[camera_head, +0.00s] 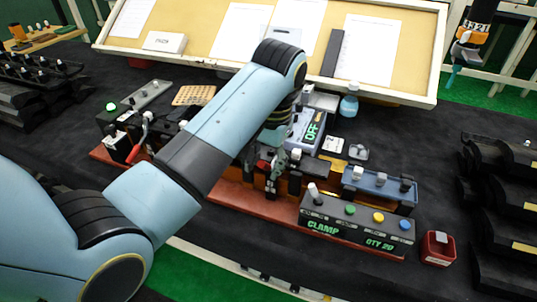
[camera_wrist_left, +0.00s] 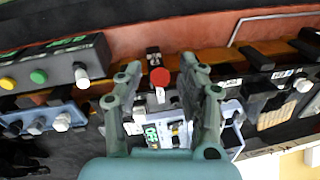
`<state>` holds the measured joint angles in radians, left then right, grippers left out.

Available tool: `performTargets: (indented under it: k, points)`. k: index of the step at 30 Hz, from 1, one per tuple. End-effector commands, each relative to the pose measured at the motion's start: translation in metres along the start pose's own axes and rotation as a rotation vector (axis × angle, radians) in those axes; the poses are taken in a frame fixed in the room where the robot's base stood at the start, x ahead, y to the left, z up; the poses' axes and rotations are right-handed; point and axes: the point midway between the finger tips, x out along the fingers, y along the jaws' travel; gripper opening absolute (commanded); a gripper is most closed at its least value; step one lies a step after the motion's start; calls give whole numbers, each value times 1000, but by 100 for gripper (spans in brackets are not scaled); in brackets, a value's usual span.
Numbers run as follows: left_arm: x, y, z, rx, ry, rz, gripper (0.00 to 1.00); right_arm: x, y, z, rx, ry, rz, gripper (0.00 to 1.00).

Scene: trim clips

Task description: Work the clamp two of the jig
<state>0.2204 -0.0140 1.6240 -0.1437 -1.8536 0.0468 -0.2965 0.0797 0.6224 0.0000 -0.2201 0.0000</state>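The jig is a long red-brown base (camera_head: 235,194) with dark fixtures on it. In the head view the left gripper (camera_head: 279,160) is low over the jig's middle. My right gripper is not in view.
A control box marked CLAMP (camera_head: 352,226) with coloured buttons stands at the jig's front right. A blue block with knobs (camera_head: 378,186) and a device reading OFF (camera_head: 313,130) are close by. A red button box (camera_head: 438,247) stands further right. A tool (camera_head: 470,45) hangs at upper right.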

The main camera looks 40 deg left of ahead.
Motion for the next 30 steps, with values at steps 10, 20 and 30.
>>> performTargets:
  k: [10,20,30]
  points:
    - [9,1,6,-1,1,0,39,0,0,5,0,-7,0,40]
    - [8,1,6,-1,1,0,2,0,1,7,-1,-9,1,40]
    - [8,2,6,0,1,2,0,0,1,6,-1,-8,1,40]
